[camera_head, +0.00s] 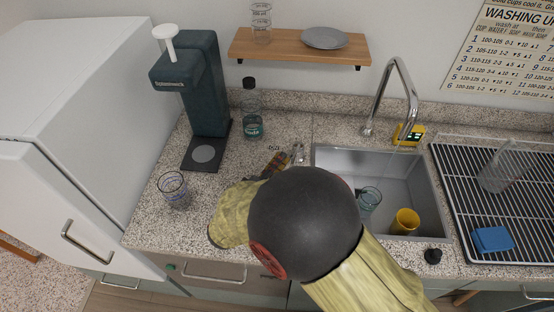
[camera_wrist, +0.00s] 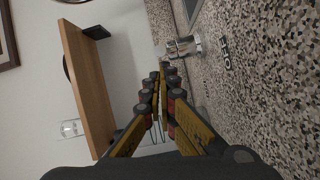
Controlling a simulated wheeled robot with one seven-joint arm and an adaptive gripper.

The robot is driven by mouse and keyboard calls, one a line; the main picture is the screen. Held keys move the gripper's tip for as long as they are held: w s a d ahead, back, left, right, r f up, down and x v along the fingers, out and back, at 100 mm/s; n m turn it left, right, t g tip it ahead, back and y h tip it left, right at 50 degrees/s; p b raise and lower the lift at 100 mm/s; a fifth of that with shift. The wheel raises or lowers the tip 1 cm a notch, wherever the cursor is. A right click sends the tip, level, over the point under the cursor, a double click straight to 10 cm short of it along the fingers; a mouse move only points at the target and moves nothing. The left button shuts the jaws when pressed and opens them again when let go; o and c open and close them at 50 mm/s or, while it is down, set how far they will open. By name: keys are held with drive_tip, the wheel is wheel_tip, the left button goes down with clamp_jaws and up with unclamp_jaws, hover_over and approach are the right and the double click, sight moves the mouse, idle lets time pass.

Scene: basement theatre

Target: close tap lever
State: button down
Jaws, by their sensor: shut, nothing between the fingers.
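The chrome tap lever (camera_head: 297,154) stands on the speckled counter just left of the sink. In the wrist view the lever (camera_wrist: 184,46) is beyond my fingertips, beside dark lettering on the counter. The chrome spout (camera_head: 402,80) arches over the sink (camera_head: 325,158). My gripper (camera_head: 277,163) is close to the lever on its left side, partly hidden behind my arm. In the wrist view my gripper (camera_wrist: 162,78) has its fingers together with nothing between them. A small gap to the lever seems to show there, but contact cannot be told for certain.
A green bottle (camera_head: 252,115) and a dark drink machine (camera_head: 205,85) stand at the left. A glass (camera_head: 173,190) is near the front edge. A cup (camera_head: 369,199) and a yellow cup (camera_head: 405,221) are in the sink. A wooden shelf (camera_head: 290,50) hangs above.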

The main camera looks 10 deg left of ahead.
drive_tip(key=shift+s+d+b, duration=0.25)
drive_tip(key=shift+d+b, duration=0.25)
drive_tip(key=shift+s+d+b, duration=0.2)
drive_tip(key=shift+d+b, duration=0.25)
drive_tip(key=shift+b, duration=0.05)
drive_tip(key=shift+a, duration=0.1)
drive_tip(key=shift+w+a, duration=0.1)
drive_tip(key=shift+a, duration=0.2)
drive_tip(key=a, duration=0.1)
drive_tip(key=s+a, duration=0.1)
drive_tip(key=a+b, duration=0.1)
drive_tip(key=a, duration=0.1)
drive_tip(key=shift+s+r, duration=0.25)
drive_tip(key=shift+r, duration=0.1)
drive_tip(key=v, duration=0.2)
drive_tip(key=d+p+v, duration=0.1)
drive_tip(key=v, duration=0.2)
drive_tip(key=p+v, duration=0.1)
drive_tip(key=v, duration=0.2)
drive_tip(key=shift+s+d, duration=0.3)
drive_tip(key=shift+s, duration=0.25)
drive_tip(key=shift+d, duration=0.1)
